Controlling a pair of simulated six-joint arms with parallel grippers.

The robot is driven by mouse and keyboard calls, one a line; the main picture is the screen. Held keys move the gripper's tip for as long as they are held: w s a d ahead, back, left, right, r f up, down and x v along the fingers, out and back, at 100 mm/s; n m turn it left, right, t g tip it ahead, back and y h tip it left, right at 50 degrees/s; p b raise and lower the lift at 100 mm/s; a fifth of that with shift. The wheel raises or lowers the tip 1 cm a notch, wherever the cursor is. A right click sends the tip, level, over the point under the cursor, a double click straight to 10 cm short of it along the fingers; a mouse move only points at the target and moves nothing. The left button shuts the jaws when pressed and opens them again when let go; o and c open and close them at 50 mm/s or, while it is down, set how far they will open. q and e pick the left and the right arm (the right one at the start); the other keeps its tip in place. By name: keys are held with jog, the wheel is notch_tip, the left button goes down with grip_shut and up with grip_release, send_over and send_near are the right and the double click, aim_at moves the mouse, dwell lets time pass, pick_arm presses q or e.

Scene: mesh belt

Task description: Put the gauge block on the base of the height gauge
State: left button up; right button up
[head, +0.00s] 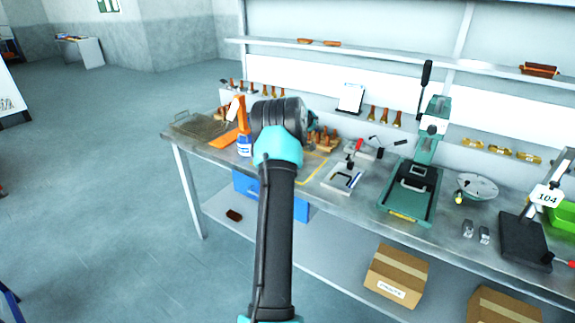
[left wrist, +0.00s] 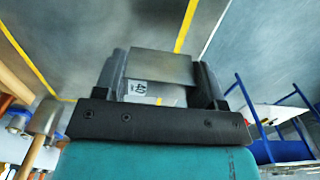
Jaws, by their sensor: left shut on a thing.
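The gauge block (left wrist: 160,66) is a grey metal block with a small label that looks like "40". In the left wrist view my left gripper (left wrist: 162,88) is shut on it, with one dark finger on each side. In the head view my arm rises through the middle and its wrist hides the gripper and block. The height gauge (head: 523,240) stands at the right end of the bench, with a dark flat base, a post and a "104" sign. My right gripper is not in view.
Two small metal blocks (head: 475,231) stand left of the height gauge. A round metal plate (head: 478,187) and a green press (head: 412,190) stand further left. A green bin (head: 562,215) is at the right edge. Wooden-handled tools (left wrist: 22,125) show in the left wrist view.

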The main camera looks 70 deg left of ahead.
pick_arm(q)
jog(key=shift+w+a+f, duration=0.1)
jog(key=shift+w+a, duration=0.15)
jog(key=shift+a, duration=0.4)
jog(key=shift+w+a, duration=0.2)
jog(key=shift+a, duration=0.4)
jog(key=shift+a+f, duration=0.15)
jog(key=shift+a, duration=0.1)
jog(key=shift+f, duration=1.6)
jog(key=shift+f, duration=0.15)
jog(key=o, duration=1.2)
notch_tip(320, 180, up, 12)
jog(key=shift+c, duration=0.2)
